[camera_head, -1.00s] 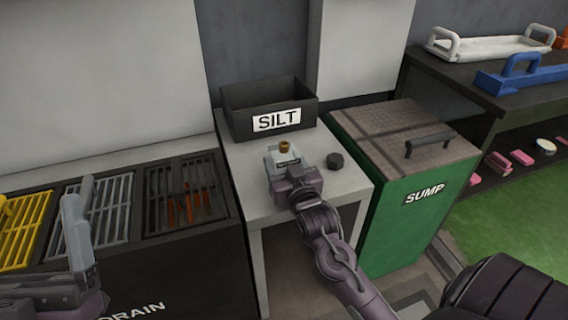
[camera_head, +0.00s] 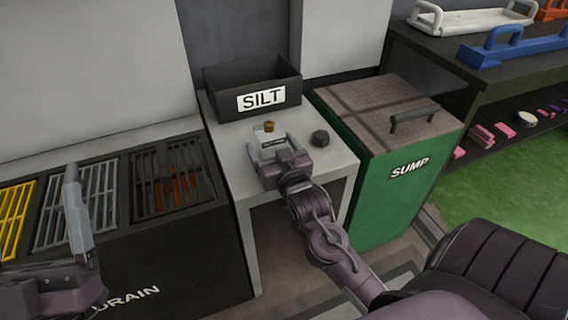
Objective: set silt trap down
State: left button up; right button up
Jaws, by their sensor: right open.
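The silt trap (camera_head: 269,127) seems to be the small piece with a brassy top on the light table (camera_head: 228,140), in front of the black bin marked SILT. My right gripper (camera_head: 274,148) is open and low over the table, right at this piece. Its fingers hide much of it, and I cannot tell whether they touch it. A small dark knob-like piece (camera_head: 320,137) lies on the table to the right of the gripper. My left gripper (camera_head: 78,225) is at the lower left in front of the drain bench; only one finger shows clearly.
The black SILT bin (camera_head: 222,84) stands at the table's back. The green SUMP box (camera_head: 385,195) with a handled lid stands close on the right. The drain bench (camera_head: 190,265) with grates is on the left. A shelf (camera_head: 440,60) holds trays at upper right.

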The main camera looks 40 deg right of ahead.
pick_arm(q)
jog(key=w+d+f+g+y, duration=0.1)
jog(key=w+f+g, duration=0.1)
jog(key=f, duration=0.4)
jog(key=w+d+f+g+y+p, duration=0.1)
jog(key=f+g+y, duration=0.1)
jog(key=f+g, duration=0.2)
jog(key=shift+w+f, duration=0.4)
jog(key=shift+f, duration=0.5)
pick_arm(e)
jog(key=v, duration=1)
pick_arm(q)
jog(key=shift+d, duration=0.1)
pick_arm(e)
jog(key=shift+a, duration=0.1)
